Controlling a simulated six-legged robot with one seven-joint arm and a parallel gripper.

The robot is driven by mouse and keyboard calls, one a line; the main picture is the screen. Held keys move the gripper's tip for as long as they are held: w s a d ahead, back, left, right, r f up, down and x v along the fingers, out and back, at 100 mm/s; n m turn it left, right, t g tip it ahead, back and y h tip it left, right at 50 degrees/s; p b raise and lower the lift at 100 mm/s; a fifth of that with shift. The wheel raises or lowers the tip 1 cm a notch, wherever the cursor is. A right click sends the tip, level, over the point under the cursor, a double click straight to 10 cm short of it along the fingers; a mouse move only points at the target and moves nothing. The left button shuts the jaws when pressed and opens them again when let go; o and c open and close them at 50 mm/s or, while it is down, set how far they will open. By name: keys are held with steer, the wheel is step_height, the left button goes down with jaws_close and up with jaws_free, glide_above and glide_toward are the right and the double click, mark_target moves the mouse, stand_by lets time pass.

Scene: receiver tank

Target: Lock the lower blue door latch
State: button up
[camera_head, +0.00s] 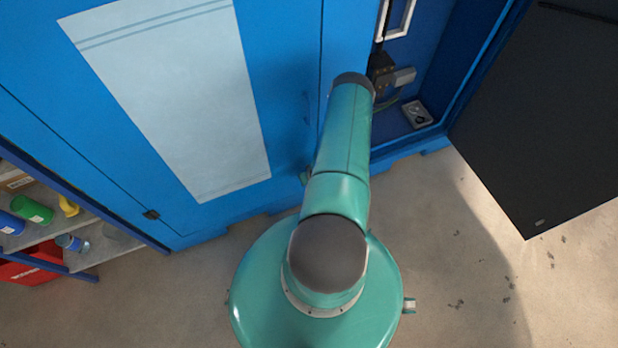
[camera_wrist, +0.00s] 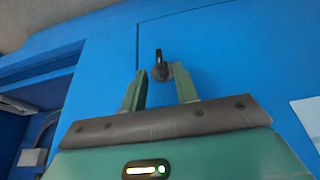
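In the wrist view a small dark latch (camera_wrist: 160,72) with an upright tab sits on the blue door (camera_wrist: 205,45), close to the door's seam. My gripper (camera_wrist: 159,80) is open, with one green finger on each side of the latch. The fingers look apart from the latch; whether they touch the door I cannot tell. In the head view the blue door (camera_head: 285,50) with a pale panel stands left of my green arm. My arm hides the latch and most of my gripper there.
An open cabinet bay (camera_head: 425,60) with a small grey box (camera_head: 417,113) lies to the right. A dark open door panel (camera_head: 545,110) stands at far right. A shelf (camera_head: 85,240) with coloured containers and a red box (camera_head: 35,263) is at left.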

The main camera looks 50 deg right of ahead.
steer(key=shift+x, duration=1.45)
jaws_close()
